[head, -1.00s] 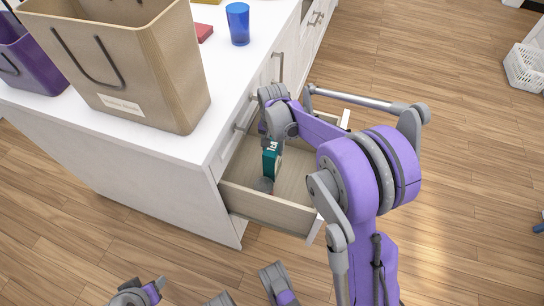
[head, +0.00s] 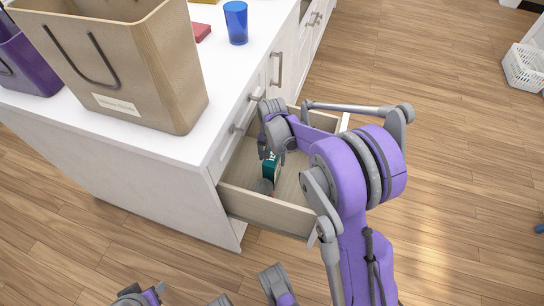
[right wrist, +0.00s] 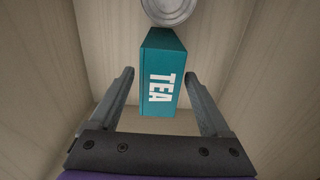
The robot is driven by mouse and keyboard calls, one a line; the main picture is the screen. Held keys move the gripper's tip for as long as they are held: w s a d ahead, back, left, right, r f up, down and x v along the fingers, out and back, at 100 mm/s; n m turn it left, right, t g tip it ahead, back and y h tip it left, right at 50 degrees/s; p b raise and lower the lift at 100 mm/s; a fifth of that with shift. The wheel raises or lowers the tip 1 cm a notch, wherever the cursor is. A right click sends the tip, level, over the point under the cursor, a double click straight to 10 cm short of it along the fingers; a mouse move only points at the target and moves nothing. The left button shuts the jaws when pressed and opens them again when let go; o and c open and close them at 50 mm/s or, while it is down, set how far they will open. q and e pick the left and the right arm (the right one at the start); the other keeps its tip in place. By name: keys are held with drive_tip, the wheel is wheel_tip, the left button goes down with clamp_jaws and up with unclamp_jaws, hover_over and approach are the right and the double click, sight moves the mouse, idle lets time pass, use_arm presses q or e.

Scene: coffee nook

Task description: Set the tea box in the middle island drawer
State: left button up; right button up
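The tea box (head: 271,168) is teal with white TEA lettering and is inside the open island drawer (head: 265,211). In the right wrist view the tea box (right wrist: 163,80) lies between the two fingers of my right gripper (right wrist: 161,100), with a gap on each side. My right gripper (head: 271,148) is open and reaches down into the drawer over the box, hiding part of it in the head view. I cannot tell how the box's base meets the drawer floor. My left gripper cannot be made out.
A can (right wrist: 168,10) is close to the tea box in the drawer. On the white counter (head: 150,145) stand a tan bag (head: 150,70), a purple bag (head: 25,65), a blue cup (head: 236,22) and a red item (head: 201,32).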

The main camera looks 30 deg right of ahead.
drive_tip(key=shift+r, duration=0.55)
wheel_tip(320, 180, up, 11)
drive_tip(key=p, duration=0.3)
drive_tip(key=s+a+r+n+t, duration=0.1)
drive_tip(key=s+a+r+n, duration=0.15)
drive_tip(key=s, duration=0.35)
drive_tip(key=s+a+r+n+t, duration=0.1)
drive_tip(key=s+a+r+n, duration=0.1)
drive_tip(key=s+a, duration=0.25)
drive_tip(key=s+a+f+n+t, duration=0.1)
drive_tip(key=s+n, duration=0.1)
drive_tip(key=s, duration=0.4)
drive_tip(key=s+a+f+n+t, duration=0.1)
drive_tip(key=s+a+n, duration=0.1)
drive_tip(key=s, duration=0.4)
drive_tip(key=shift+s+a+f+n+t, duration=0.15)
drive_tip(key=shift+s+f+n+t, duration=0.2)
drive_tip(key=shift+n, duration=0.4)
